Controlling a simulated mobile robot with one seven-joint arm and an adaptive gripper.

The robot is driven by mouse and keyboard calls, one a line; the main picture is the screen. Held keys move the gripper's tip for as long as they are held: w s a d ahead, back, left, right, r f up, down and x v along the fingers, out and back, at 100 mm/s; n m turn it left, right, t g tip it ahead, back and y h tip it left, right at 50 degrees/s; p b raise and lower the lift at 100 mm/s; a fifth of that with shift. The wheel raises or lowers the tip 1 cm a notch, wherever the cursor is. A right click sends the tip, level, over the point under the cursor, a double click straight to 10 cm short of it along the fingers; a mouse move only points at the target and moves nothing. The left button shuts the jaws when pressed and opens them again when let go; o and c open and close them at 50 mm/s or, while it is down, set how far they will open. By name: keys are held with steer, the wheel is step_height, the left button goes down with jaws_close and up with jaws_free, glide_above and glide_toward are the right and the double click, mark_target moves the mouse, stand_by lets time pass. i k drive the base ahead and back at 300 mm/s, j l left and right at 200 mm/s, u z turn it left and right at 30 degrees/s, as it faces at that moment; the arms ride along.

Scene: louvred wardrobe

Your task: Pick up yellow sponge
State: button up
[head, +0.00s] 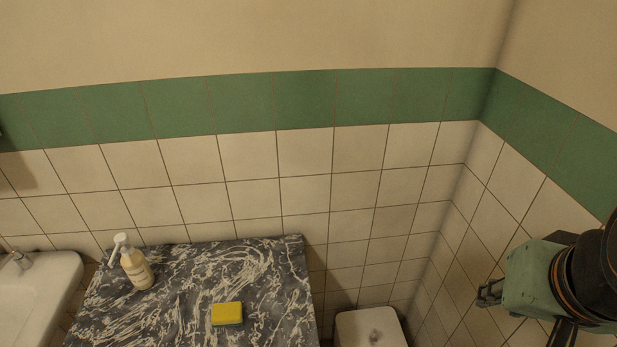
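The yellow sponge (227,312) lies on the dark marbled counter (270,265), near its lower middle in the head view. Its top is yellow and its lower edge is dark green. My gripper (484,293) is at the right side of the view, well to the right of the sponge and apart from it. It points left, near the tiled right wall. The fingers are small and partly hidden by the wrist, so I cannot tell whether they are open or shut.
A pump bottle (134,264) stands on the counter behind and left of the sponge. A white sink (40,295) with a tap (20,259) is at the left. A white lidded object (369,329) stands low, right of the counter. Tiled walls close off the back and right.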

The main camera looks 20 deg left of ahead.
mark_target(230, 314)
steer(key=u, duration=2)
steer(key=z, duration=1.1)
steer(key=j+z, duration=0.1)
steer(key=j, duration=0.3)
steer(key=k+j+z, duration=0.15)
steer(key=j, duration=0.25)
steer(key=i+j+z, duration=0.2)
steer(key=j, duration=0.5)
steer(key=k, duration=0.4)
steer(key=z, duration=0.05)
